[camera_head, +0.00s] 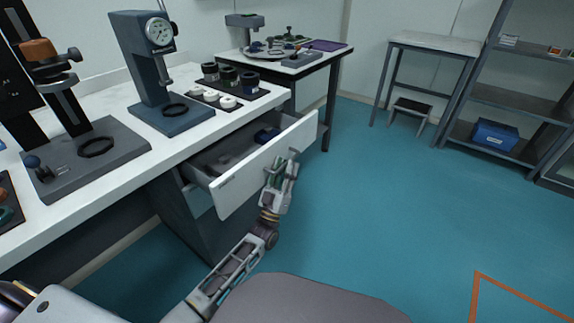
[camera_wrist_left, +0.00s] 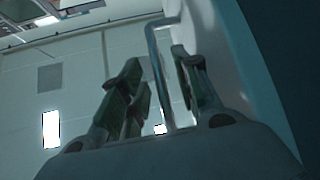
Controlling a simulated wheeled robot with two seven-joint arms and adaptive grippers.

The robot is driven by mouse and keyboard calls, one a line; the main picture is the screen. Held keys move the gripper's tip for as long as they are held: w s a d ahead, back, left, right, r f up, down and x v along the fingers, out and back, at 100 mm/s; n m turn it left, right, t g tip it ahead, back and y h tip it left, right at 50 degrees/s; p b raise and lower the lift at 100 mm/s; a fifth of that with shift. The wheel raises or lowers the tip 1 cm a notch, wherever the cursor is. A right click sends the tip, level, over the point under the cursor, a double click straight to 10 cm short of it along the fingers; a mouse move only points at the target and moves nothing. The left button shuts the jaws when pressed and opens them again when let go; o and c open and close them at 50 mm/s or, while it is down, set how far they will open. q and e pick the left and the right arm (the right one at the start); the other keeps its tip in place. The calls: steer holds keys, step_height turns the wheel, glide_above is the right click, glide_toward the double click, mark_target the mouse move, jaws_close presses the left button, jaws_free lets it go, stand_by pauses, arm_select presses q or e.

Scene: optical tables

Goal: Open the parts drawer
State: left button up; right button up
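The parts drawer (camera_head: 262,166) is pulled well out of the cabinet under the long white bench, and its inside shows. My left gripper (camera_head: 283,166) is at the outer side of its pale front panel, towards the right end. In the left wrist view, the metal bar handle (camera_wrist_left: 157,70) stands between the two green-padded fingers of my left gripper (camera_wrist_left: 160,88). The fingers are apart on either side of the bar, with narrow gaps showing. In the head view the gripper hides most of the handle. My right gripper is not in view.
A blue item (camera_head: 267,135) and dark parts lie in the drawer. A dial-gauge stand (camera_head: 155,70) and a tray of rings and cups (camera_head: 226,90) stand on the bench above. Open teal floor (camera_head: 380,200) lies to the right. Shelving (camera_head: 515,95) stands far right.

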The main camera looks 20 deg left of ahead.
arm_select(q)
steer(key=shift+x, duration=0.8)
jaws_close()
